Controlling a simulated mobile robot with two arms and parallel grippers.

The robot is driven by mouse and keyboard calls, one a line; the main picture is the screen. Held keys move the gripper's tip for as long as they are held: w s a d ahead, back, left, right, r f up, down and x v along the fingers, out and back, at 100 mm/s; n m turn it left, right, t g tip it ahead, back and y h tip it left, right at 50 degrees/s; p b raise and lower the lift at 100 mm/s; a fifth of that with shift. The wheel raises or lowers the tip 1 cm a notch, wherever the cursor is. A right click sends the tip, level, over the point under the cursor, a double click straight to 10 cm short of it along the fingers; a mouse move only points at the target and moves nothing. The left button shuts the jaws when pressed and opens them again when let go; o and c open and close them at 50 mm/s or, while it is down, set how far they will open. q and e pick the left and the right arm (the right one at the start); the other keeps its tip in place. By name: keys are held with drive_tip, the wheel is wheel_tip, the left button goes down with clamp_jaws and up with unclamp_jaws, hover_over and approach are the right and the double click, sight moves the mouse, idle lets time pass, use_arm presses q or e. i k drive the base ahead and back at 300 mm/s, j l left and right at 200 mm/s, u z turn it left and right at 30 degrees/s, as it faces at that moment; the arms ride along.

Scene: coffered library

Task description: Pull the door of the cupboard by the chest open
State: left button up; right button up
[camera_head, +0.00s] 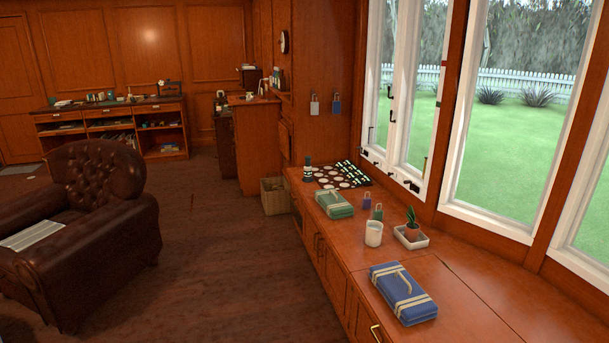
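A long wooden window counter (349,253) has panelled doors along its front, and these look shut. One dark handle (318,247) shows on the front near the middle, and a brass handle (375,333) shows at the bottom edge. Farther back, a wooden cabinet (252,150) stands by the wall with a darker, narrow unit (224,143) on its left. I cannot tell which of these is the chest or the cupboard by it. Neither of my grippers is in view.
A brown leather armchair (103,240) stands at the left. The floor (225,270) between it and the counter is clear. A woven basket (275,196) sits on the floor at the counter's far end. A blue box (403,293), a green box (334,204) and a white cup (374,233) stand on the counter.

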sight(340, 287)
drive_tip(key=i+j+u, duration=0.3)
drive_tip(key=i, duration=0.8)
drive_tip(key=i+l+u, duration=0.1)
drive_tip(key=i+u, duration=0.15)
drive_tip(key=i, duration=0.8)
